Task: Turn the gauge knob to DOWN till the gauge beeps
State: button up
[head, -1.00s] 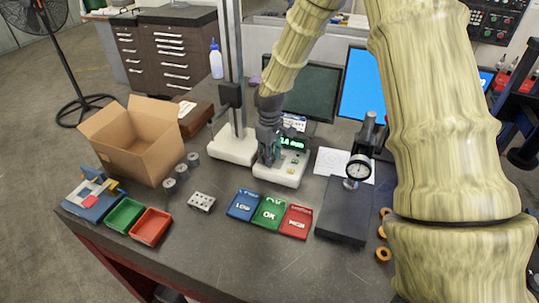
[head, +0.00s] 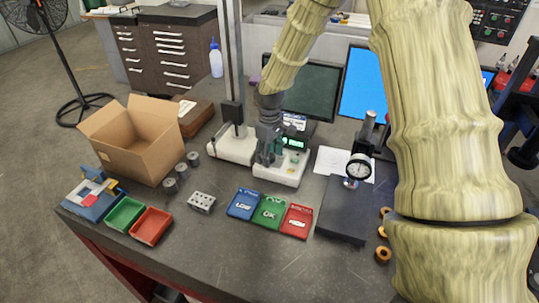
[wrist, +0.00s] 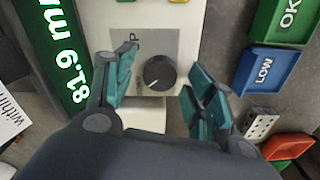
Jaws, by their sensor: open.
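The gauge's black round knob (wrist: 159,72) sits on a grey plate on the white control box (head: 283,171). In the wrist view part of a label, a letter P, shows beside the knob; DOWN cannot be read. The lit green display (wrist: 62,50) reads 81.9 mm. The gauge column (head: 231,50) carries a dark slider (head: 233,112) low down, just above its white base (head: 232,146). My gripper (wrist: 158,84) is open, with one teal-padded finger on each side of the knob and gaps between. In the head view my gripper (head: 266,158) hides the knob.
Blue LOW (head: 243,205), green OK (head: 269,212) and red (head: 297,221) trays lie in front. A dial indicator stand (head: 340,218) is right. A cardboard box (head: 135,145), grey cylinders (head: 170,186) and a holed block (head: 202,202) are left. The front middle bench is clear.

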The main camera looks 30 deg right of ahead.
notch_tip(320, 180, up, 12)
jog(key=shift+f, duration=0.25)
dwell(0.6)
